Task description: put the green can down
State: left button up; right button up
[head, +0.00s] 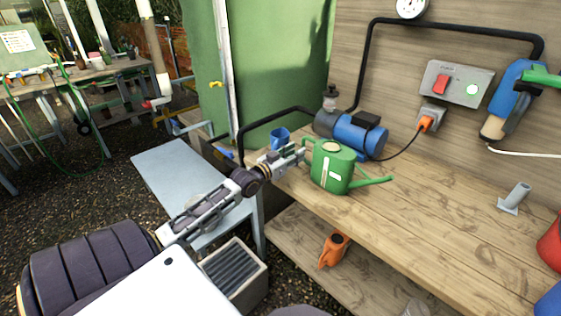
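The green can (331,170) is a watering can with its spout pointing right, upright over the left part of the wooden bench. My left gripper (300,155) comes in from the left and is closed at the can's handle side. The fingers partly hide the handle. I cannot tell for sure whether the can's base touches the bench top or hangs just above it. My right gripper is out of view.
A blue pump (358,137) with a black pipe stands close behind the can. A blue cup (279,138) is behind my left gripper. The wooden bench (440,215) is clear to the right, up to a grey stand (514,197). A grey table (180,172) stands left.

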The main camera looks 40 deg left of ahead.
pick_arm(q)
jog(key=shift+s, duration=0.9)
jog(key=shift+s+a, duration=0.1)
jog(key=shift+s, duration=0.4)
jog(key=shift+s+a+p, duration=0.1)
jog(key=shift+s+p, duration=0.2)
jog(key=shift+s, duration=1.65)
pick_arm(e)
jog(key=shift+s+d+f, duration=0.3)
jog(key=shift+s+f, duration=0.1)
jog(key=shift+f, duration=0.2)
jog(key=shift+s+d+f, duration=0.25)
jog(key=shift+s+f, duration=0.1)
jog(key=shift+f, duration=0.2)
pick_arm(q)
jog(key=shift+s, duration=0.1)
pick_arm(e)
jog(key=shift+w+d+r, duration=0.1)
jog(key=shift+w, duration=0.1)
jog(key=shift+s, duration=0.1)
